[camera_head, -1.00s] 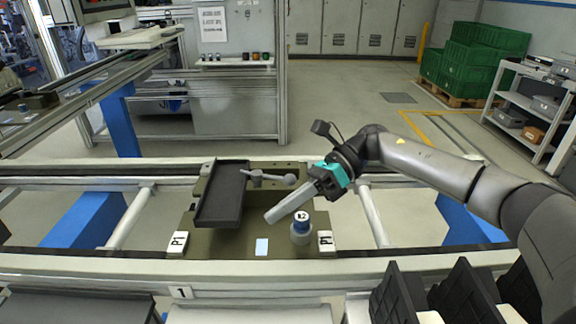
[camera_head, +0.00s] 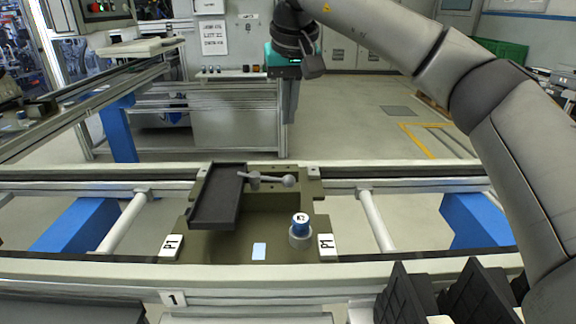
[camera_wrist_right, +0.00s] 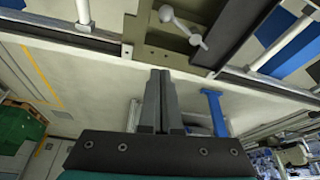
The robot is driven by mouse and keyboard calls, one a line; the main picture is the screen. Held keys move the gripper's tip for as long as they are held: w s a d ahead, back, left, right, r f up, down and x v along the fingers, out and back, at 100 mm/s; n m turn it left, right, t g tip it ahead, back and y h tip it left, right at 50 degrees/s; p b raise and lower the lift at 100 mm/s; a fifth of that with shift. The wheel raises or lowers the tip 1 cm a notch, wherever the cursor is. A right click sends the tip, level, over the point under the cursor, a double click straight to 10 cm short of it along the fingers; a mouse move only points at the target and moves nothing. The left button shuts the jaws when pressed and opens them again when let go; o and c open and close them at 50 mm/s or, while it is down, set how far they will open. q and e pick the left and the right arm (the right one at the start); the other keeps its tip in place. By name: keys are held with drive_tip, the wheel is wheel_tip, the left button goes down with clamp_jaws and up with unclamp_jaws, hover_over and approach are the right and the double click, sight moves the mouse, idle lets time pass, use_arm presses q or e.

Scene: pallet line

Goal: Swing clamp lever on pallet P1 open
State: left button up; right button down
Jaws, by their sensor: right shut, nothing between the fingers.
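Pallet P1 (camera_head: 213,246) is an olive plate on the conveyor rails, with white P1 labels at its two front corners. Its grey clamp lever (camera_head: 272,180) has a round knob at the right end and lies roughly crosswise near the pallet's back. The lever (camera_wrist_right: 181,25) also shows at the top of the right wrist view, apart from the fingers. My right gripper (camera_head: 289,120) is raised behind the pallet, pointing down, shut and empty. Its closed fingers (camera_wrist_right: 160,74) show in the right wrist view. My left gripper is not in view.
A black tray (camera_head: 217,199) lies on the pallet left of the lever. Black angled parts (camera_head: 410,296) stand at the front right.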

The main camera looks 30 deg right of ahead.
drive_tip(key=b+x, duration=0.1)
drive_tip(key=x, duration=0.2)
drive_tip(key=s+b+x, duration=0.1)
drive_tip(key=x, duration=0.2)
drive_tip(key=a+b+x, duration=0.1)
drive_tip(key=x, duration=0.3)
drive_tip(key=shift+s+f, duration=0.4)
drive_tip(key=shift+f, duration=0.05)
drive_tip(key=shift+s+a+f+b, duration=0.1)
drive_tip(key=shift+s+a+b, duration=0.1)
drive_tip(key=shift+s+b, duration=0.5)
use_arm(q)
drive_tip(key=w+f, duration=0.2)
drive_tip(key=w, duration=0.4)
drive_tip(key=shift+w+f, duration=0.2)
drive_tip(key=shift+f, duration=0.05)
use_arm(e)
drive_tip(key=shift+s, duration=0.2)
use_arm(q)
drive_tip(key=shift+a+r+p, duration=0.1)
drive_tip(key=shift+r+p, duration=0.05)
drive_tip(key=shift+p, duration=0.2)
